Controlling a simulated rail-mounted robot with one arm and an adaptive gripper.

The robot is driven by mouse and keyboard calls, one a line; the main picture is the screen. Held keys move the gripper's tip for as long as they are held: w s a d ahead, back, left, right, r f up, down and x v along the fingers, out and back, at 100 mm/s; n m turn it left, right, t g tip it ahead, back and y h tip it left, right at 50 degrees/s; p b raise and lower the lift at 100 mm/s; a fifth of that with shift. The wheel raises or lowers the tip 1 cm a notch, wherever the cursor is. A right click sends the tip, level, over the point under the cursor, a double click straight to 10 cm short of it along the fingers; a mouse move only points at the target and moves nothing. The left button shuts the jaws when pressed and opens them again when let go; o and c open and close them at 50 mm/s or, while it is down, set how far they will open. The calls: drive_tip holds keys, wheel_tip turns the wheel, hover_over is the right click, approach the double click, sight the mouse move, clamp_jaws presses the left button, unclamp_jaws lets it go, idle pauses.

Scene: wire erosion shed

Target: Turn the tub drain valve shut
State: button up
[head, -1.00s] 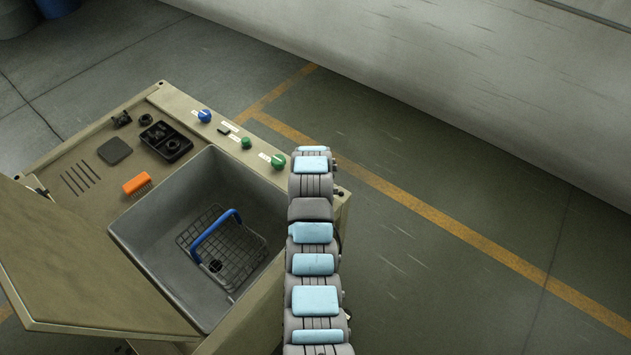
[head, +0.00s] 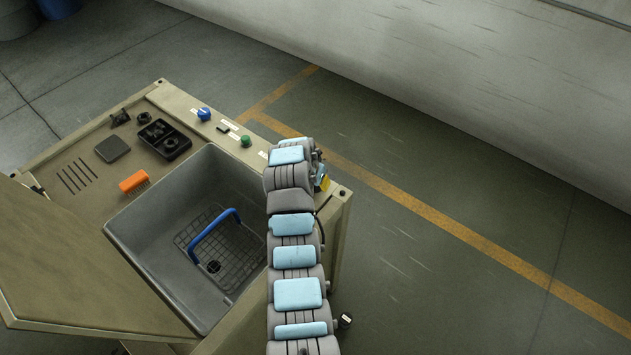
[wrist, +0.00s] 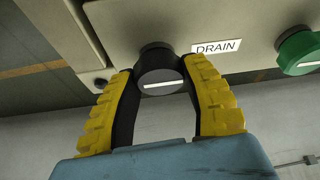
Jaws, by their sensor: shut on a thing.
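The drain valve is a black round knob (wrist: 158,76) with a white line on its face, beside a white DRAIN label (wrist: 216,47) in the wrist view. The white line lies nearly level in that picture. My gripper (wrist: 160,68) has yellow-padded fingers on both sides of the knob and is shut on it. In the head view my arm hides the knob, and only a bit of yellow of my gripper (head: 322,183) shows at the panel's right end. The grey tub (head: 165,245) stands open to the left.
A green knob (wrist: 300,50) sits right of the label. A wire basket with a blue handle (head: 215,230) is inside the tub. Open floor lies to the right.

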drive_tip(key=shift+f, duration=0.1)
drive_tip(key=o, duration=1.2)
drive_tip(key=shift+o, duration=0.2)
drive_tip(key=v, duration=1.2)
drive_tip(key=shift+w, duration=0.1)
